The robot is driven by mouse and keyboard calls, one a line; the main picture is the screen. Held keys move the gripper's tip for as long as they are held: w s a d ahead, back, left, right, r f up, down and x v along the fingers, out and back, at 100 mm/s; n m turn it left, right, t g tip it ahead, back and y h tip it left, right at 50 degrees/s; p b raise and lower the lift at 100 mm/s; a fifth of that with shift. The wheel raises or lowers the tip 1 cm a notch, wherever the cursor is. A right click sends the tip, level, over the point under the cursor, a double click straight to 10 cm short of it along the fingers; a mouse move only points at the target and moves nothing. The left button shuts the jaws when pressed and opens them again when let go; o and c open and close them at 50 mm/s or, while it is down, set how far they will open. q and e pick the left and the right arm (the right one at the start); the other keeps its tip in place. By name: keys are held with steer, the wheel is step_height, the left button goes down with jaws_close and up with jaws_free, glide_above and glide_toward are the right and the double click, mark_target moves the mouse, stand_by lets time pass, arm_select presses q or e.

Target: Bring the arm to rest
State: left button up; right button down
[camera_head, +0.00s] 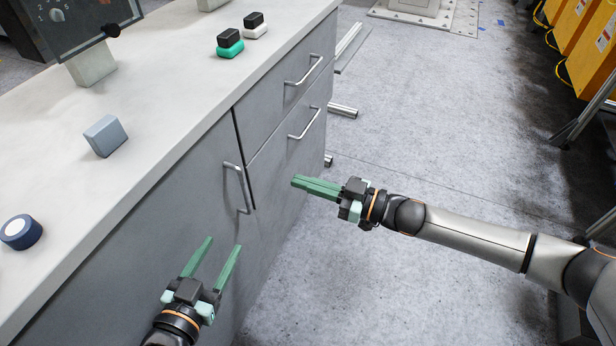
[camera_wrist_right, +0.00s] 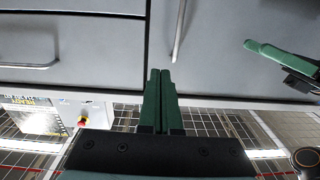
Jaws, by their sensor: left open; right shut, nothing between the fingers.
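My left gripper (camera_head: 224,262) has green fingers spread apart, empty, in front of the grey cabinet at the bottom of the head view. My right gripper (camera_head: 295,182) has its green fingers together with nothing between them. It is in front of the cabinet's right end, over the floor, with its arm reaching in from the right. In the right wrist view the shut fingers (camera_wrist_right: 158,75) point at the cabinet front, and a green finger of my left gripper (camera_wrist_right: 268,54) shows at the right.
The grey cabinet (camera_head: 130,228) has metal handles (camera_head: 303,70) that stick out near both grippers. On its top are a grey block (camera_head: 105,135), a blue round object (camera_head: 21,232) and small green and white items (camera_head: 230,48).

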steer(key=s+a+r+m+t+h, duration=0.1)
steer(key=s+a+r+m+t, duration=0.1)
steer(key=s+a+m+t, duration=0.45)
steer(key=s+d+f+m+h, duration=0.1)
steer(key=s+d+f+h, duration=0.3)
steer(key=d, duration=0.5)
steer(key=s+d+f+m+h, duration=0.1)
steer(key=s+d+m+h, duration=0.1)
steer(key=d+h, duration=0.6)
arm_select(q)
steer(key=s+a+r+n+g+y+p, duration=0.2)
steer(key=s+g+p, duration=0.3)
steer(key=p, duration=1.6)
steer(key=s, duration=0.3)
steer(key=shift+s+r+g+p, duration=0.2)
steer(key=shift+r+g+p, duration=0.1)
steer(key=shift+g, duration=0.1)
arm_select(e)
steer(key=s+d+r+g, duration=0.1)
steer(key=s+d+g, duration=0.1)
steer(key=s, duration=0.2)
steer(key=s+d+r+m+g+h, duration=0.1)
steer(key=s+d+g, duration=0.1)
steer(key=s, duration=0.3)
steer(key=shift+d+g, duration=0.35)
steer(key=shift+g, duration=0.1)
